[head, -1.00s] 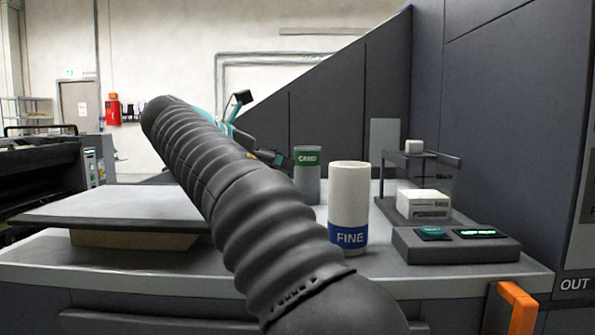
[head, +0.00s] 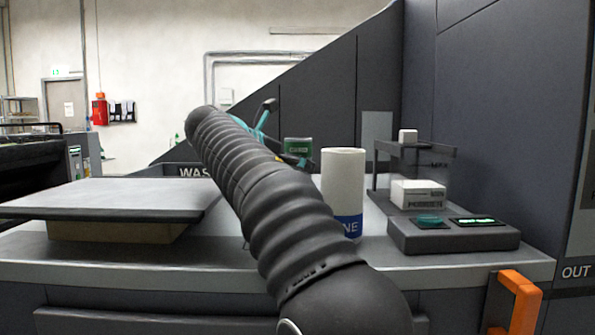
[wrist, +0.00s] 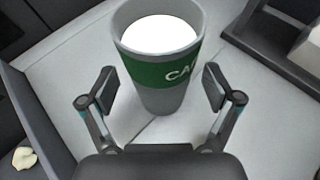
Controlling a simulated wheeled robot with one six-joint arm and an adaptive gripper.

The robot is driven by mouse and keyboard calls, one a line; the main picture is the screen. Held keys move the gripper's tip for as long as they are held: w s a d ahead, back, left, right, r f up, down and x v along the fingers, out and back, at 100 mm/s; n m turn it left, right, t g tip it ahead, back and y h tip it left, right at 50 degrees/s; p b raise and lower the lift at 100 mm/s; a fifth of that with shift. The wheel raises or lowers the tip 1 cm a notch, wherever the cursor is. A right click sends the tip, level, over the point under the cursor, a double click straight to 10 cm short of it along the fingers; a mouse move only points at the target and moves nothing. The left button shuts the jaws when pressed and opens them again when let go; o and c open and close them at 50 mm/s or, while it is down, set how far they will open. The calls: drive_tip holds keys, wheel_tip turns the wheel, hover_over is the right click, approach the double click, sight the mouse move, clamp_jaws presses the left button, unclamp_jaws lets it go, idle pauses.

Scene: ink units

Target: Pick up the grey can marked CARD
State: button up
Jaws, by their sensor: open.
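The grey can (wrist: 159,99) has a green band with white lettering, of which "CA" shows in the wrist view. It stands upright on the light worktop, with a white round area inside its rim. My gripper (wrist: 158,92) is open, with one finger on each side of the can's near lower part and gaps to it. In the head view the can's green band (head: 298,147) shows behind my arm, and its lower part is hidden. My gripper (head: 290,159) is mostly hidden there by the arm.
A white canister with a blue FINE band (head: 343,184) stands right of my arm, in front of the can. A raised grey plate (head: 110,196) is at left.

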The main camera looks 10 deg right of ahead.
drive_tip(key=b+x, duration=0.1)
drive_tip(key=x, duration=0.3)
drive_tip(key=shift+s, duration=0.1)
drive_tip(key=c, duration=1.3)
drive_tip(key=shift+r, duration=0.15)
